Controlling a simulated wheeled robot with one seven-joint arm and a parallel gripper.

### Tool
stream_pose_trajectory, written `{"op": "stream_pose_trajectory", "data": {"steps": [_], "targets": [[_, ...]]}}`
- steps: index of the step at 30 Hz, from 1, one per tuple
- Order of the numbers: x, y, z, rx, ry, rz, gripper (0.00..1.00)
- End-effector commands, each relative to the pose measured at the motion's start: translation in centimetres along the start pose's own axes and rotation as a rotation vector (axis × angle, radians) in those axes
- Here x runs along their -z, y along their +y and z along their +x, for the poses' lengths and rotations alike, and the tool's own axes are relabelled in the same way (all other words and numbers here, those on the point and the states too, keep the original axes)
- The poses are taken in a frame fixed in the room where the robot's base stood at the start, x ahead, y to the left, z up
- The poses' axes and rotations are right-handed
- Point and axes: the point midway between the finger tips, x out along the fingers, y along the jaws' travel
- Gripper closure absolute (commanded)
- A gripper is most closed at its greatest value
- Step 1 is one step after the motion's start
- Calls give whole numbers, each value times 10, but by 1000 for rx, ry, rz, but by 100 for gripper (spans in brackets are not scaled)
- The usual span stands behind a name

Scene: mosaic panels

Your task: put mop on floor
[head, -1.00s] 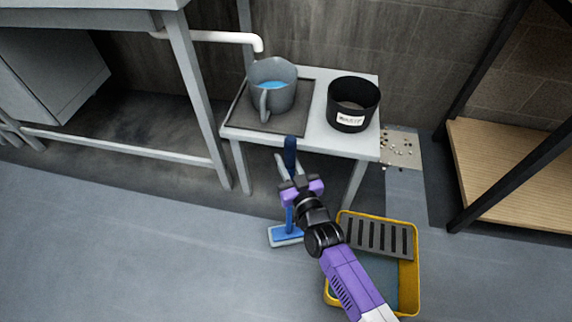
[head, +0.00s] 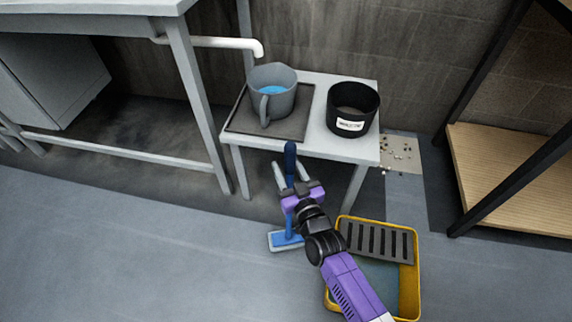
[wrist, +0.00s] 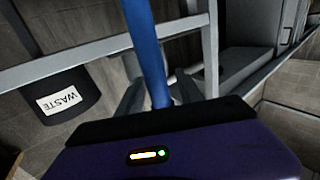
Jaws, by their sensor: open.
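The mop stands upright in front of the small table, with a dark blue handle (head: 290,158) and a flat blue head (head: 286,241) with a pale edge that looks to be resting on the floor. My gripper (head: 284,174) is open, its two fingers on either side of the mop handle. In the wrist view the blue handle (wrist: 147,50) rises just beyond the gripper's purple body, and its lower part is hidden. Whether a finger touches the handle I cannot tell. The grey floor (head: 130,250) is bare to the left of the mop head.
A small grey table (head: 318,135) holds a dark tray (head: 240,118) with a grey jug (head: 272,95) of blue liquid, and a black waste bin (head: 352,108). A yellow mop bucket (head: 414,275) stands right of the mop. Small debris (head: 400,152) lies by the wall. A wooden shelf (head: 515,185) stands right.

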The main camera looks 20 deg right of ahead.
Motion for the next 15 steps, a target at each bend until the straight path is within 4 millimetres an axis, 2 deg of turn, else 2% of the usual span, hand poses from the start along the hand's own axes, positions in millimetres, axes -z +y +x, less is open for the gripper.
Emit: {"op": "stream_pose_trajectory", "data": {"steps": [9, 15], "targets": [[0, 0, -66, 1, -5, 0, 57], [0, 0, -98, 1, -4, 0, 57]]}}
